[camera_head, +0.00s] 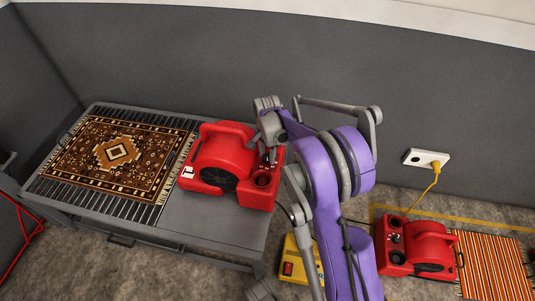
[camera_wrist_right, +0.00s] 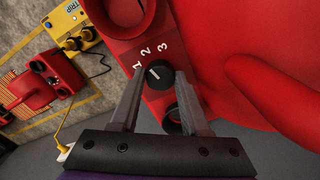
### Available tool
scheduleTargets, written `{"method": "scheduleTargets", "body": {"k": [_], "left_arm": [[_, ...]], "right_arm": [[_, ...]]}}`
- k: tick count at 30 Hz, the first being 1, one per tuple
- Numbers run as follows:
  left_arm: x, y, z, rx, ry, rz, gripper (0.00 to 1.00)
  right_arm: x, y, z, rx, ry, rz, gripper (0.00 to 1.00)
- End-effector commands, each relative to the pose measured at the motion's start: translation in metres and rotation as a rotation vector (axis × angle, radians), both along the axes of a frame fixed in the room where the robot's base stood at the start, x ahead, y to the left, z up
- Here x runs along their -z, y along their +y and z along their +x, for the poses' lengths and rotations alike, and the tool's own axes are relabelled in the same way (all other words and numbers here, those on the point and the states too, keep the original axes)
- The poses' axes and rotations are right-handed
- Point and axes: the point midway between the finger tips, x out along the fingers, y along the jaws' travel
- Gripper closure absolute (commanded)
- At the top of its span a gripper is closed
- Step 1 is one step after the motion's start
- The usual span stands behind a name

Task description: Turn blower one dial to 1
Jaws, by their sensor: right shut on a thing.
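The red blower (camera_head: 225,158) with a white tag on its front stands on the grey table, right of the rug. In the right wrist view its red panel carries a black dial (camera_wrist_right: 158,74) with a white mark, and the white numerals 1, 2 and 3 in an arc beside it. The mark lies toward the numeral side; I cannot tell exactly which numeral it meets. My right gripper (camera_head: 269,152) is at the blower's panel, its two fingers (camera_wrist_right: 160,84) shut on the dial from both sides. The dial is mostly hidden in the head view. My left gripper is not in view.
A patterned rug (camera_head: 117,152) lies on the slatted part of the table (camera_head: 215,222). A second red blower (camera_head: 425,243) stands on the floor at right, beside a striped rug (camera_head: 492,265) and a yellow box (camera_head: 301,262). A yellow cord runs to the wall socket (camera_head: 411,157).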

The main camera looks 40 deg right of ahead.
Motion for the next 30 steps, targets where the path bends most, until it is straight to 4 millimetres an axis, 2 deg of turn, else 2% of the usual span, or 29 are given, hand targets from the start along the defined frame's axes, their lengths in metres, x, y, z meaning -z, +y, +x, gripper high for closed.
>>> {"method": "scheduleTargets", "body": {"k": [15, 21, 30], "left_arm": [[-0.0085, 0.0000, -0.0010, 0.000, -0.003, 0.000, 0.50], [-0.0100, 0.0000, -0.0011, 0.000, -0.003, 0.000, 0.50], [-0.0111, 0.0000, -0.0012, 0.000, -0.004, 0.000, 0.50]], "right_arm": [[-0.0006, -0.0001, -0.0001, -0.439, 0.000, -0.001, 1.00], [-0.0003, -0.0002, 0.0000, -0.544, 0.000, -0.001, 1.00], [-0.0001, -0.0002, 0.0000, -0.612, 0.000, -0.001, 1.00]]}}
